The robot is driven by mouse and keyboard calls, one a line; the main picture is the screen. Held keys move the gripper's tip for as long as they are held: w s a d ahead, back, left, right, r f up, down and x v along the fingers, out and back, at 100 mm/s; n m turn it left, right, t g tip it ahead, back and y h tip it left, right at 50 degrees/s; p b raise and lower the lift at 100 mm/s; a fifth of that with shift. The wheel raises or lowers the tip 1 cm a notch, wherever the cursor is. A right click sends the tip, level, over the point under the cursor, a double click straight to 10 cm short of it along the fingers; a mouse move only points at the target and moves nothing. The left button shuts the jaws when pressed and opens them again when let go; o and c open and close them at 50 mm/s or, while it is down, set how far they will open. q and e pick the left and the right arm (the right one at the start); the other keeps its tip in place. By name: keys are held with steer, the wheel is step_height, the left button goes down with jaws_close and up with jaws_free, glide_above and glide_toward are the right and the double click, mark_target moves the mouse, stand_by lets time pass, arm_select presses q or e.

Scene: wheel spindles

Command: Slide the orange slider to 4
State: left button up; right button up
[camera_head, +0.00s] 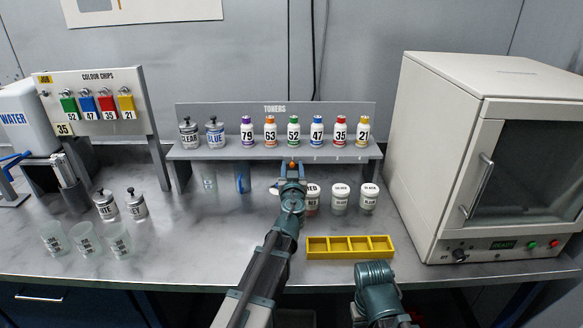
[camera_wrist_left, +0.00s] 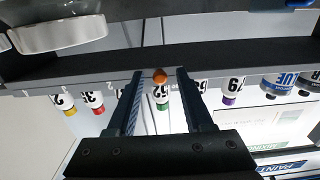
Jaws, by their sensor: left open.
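The orange slider (camera_head: 292,165) is a small round knob at the front edge of the grey toner shelf (camera_head: 200,154), below the bottle marked 52. It also shows in the left wrist view (camera_wrist_left: 160,76), where the scene appears upside down. My left gripper (camera_head: 291,183) is just in front of the shelf edge. In the left wrist view its fingers (camera_wrist_left: 160,88) are open, one on each side of the knob, with gaps visible. The scale numbers along the shelf edge are too small to read. My right arm shows at the bottom, but its fingers do not.
Several numbered toner bottles (camera_head: 341,131) stand on the shelf above. White lidded jars (camera_head: 340,198) stand close to the right of my left gripper. A yellow divided tray (camera_head: 317,251) lies in front. A large white oven (camera_head: 432,140) is at right; glass cups (camera_head: 86,240) are at left.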

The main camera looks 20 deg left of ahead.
arm_select(q)
jaws_close()
stand_by(1.4)
